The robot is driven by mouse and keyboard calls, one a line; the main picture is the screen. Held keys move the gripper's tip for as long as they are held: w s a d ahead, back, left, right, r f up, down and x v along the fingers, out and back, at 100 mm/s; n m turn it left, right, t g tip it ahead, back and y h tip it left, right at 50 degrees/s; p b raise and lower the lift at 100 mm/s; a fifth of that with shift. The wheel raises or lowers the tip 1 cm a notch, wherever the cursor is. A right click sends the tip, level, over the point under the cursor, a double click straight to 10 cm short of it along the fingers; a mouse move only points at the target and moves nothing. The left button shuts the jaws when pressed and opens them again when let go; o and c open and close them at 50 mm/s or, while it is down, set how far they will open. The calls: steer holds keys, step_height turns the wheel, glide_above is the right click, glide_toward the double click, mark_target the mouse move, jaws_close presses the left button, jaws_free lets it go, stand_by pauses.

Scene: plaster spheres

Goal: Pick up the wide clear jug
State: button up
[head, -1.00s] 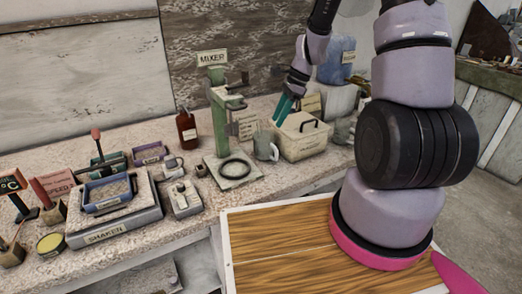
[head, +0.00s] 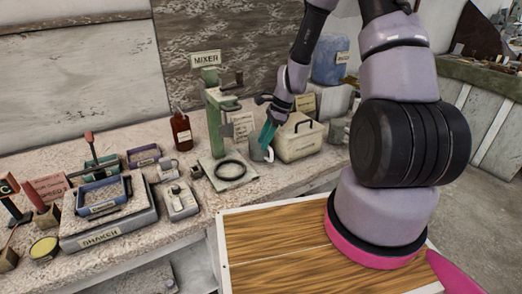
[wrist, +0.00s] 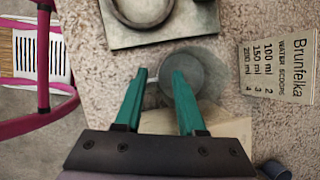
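The wide clear jug (head: 256,152) looks grey and see-through and stands on the bench between the mixer and a lidded box. In the head view my gripper partly covers it. In the wrist view the jug (wrist: 205,72) shows from above as a round rim, with its handle on the left between my two teal fingers. My gripper (wrist: 160,74) is open and empty, pointing down over the jug. It also shows in the head view (head: 267,137). The right fingertip overlaps the jug's rim in the wrist view; I cannot tell whether they touch.
The green mixer (head: 217,115) with its ring base (head: 230,171) stands just left of the jug. The cream lidded box (head: 300,140) is close on the right. A brown bottle (head: 182,131) is further left. A water-scoops card (wrist: 279,68) lies to the jug's right in the wrist view.

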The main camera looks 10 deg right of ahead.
jaws_close()
stand_by(1.3)
